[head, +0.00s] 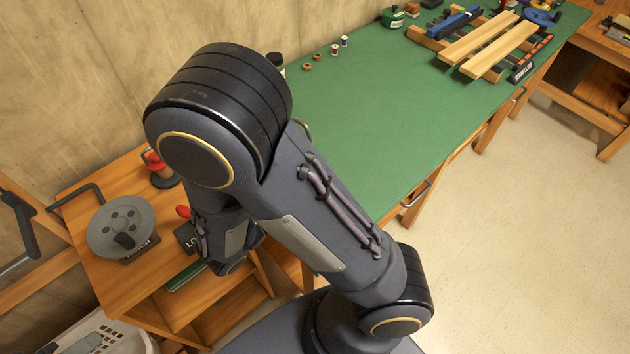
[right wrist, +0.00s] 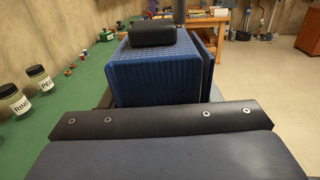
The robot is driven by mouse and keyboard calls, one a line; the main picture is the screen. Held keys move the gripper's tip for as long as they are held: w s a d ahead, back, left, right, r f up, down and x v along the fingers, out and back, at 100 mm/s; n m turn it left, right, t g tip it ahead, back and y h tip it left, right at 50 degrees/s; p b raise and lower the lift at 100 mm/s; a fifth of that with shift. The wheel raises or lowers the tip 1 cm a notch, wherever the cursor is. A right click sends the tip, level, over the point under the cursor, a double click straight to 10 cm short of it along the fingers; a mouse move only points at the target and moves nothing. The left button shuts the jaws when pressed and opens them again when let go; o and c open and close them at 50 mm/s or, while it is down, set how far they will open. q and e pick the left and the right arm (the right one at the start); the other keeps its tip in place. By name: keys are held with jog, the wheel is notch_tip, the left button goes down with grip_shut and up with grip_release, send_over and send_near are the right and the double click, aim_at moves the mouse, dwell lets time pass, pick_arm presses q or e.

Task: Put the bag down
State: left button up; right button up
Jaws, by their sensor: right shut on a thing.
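A blue, finely ribbed block-like thing with a black piece on top, which I take to be the bag (right wrist: 150,75), fills the middle of the right wrist view. My right gripper (right wrist: 160,118) is shut on it; its fingertips are hard to make out. The green bench top (right wrist: 62,118) lies to the left of the bag in that view. Whether the bag touches the bench cannot be seen. In the head view one of my arms crosses the middle and hides part of the bench (head: 375,110). Neither gripper nor the bag can be made out there.
Two labelled jars (right wrist: 14,103) (right wrist: 40,78) and small spools (right wrist: 81,57) stand on the bench's wall side. Wooden strips (head: 480,45) and tools fill its far end. A wooden cabinet (head: 95,260) with a grey disc device (head: 120,226) stands left. The bench's middle is clear.

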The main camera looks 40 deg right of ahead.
jog(key=shift+s+a+r+g, duration=0.15)
jog(key=shift+s+g, duration=0.35)
jog(key=shift+s, duration=0.2)
jog(key=shift+s+m, duration=0.15)
jog(key=shift+m, duration=0.25)
jog(key=w+d+f, duration=0.3)
jog(key=f, duration=0.1)
jog(key=w+d+f+p, duration=0.1)
jog(key=w+d+f, duration=0.2)
jog(key=f, duration=0.1)
jog(key=w+d+f, duration=0.3)
jog(key=w+f, duration=0.1)
jog(key=shift+w+d+f, duration=0.1)
jog(key=shift+f, duration=0.4)
jog(key=shift+f, duration=0.2)
jog(key=o, duration=1.1)
